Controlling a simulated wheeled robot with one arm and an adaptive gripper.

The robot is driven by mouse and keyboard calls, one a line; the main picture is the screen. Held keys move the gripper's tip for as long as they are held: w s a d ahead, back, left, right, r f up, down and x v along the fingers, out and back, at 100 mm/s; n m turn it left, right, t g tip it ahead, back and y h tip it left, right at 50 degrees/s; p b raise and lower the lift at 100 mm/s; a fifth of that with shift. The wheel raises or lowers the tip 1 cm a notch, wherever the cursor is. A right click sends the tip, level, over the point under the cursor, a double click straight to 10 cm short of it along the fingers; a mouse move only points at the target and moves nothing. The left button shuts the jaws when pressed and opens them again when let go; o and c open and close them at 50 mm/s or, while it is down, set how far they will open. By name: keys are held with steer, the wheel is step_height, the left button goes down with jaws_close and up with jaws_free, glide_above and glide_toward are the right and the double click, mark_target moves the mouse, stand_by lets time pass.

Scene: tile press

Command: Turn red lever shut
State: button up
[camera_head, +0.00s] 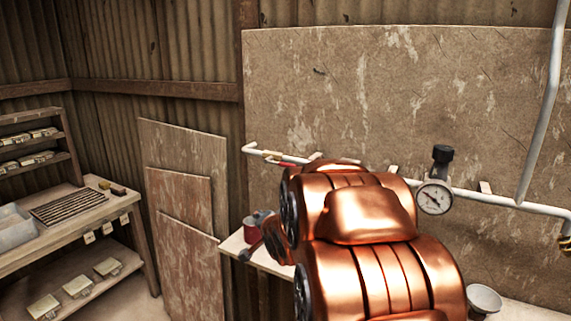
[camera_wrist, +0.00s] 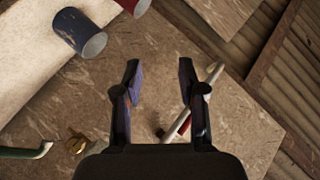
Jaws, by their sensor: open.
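The red lever (camera_head: 286,164) shows as a small red strip by the left part of the white wall pipe, partly hidden behind my copper arm. In the wrist view a red piece (camera_wrist: 184,121) sits against a pale pipe piece (camera_wrist: 212,74), by the inner side of the right finger, which partly covers it. My gripper (camera_wrist: 160,70) is open, with nothing seen held between its fingers. I cannot tell whether the right finger touches the lever or pipe. My arm hides most of the gripper in the head view.
The white pipe (camera_head: 472,196) runs along the wall board with a pressure gauge (camera_head: 435,198) and black knob (camera_head: 442,153). A dark blue can (camera_wrist: 78,32) lies upper left in the wrist view. A white cup (camera_head: 484,300) stands right. Shelves (camera_head: 62,234) stand left.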

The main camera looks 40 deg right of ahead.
steer(key=d+r+m+t+h, duration=0.1)
steer(key=d+r+m+t, duration=0.1)
steer(key=d+r, duration=0.25)
steer(key=m+t+h+p, duration=0.2)
steer(key=m+t, duration=0.2)
glide_toward(286, 166)
steer(key=f+x, duration=0.1)
steer(key=x, duration=0.3)
steer(key=shift+r+p+x, duration=0.2)
steer(key=shift+p+x, duration=0.35)
steer(key=shift+x, duration=1.15)
steer(key=shift+r+p+x, duration=0.2)
steer(key=shift+p+x, duration=0.3)
steer(key=shift+x, duration=1.2)
steer(key=shift+s+d, duration=0.1)
steer(key=shift+d, duration=0.05)
jaws_close()
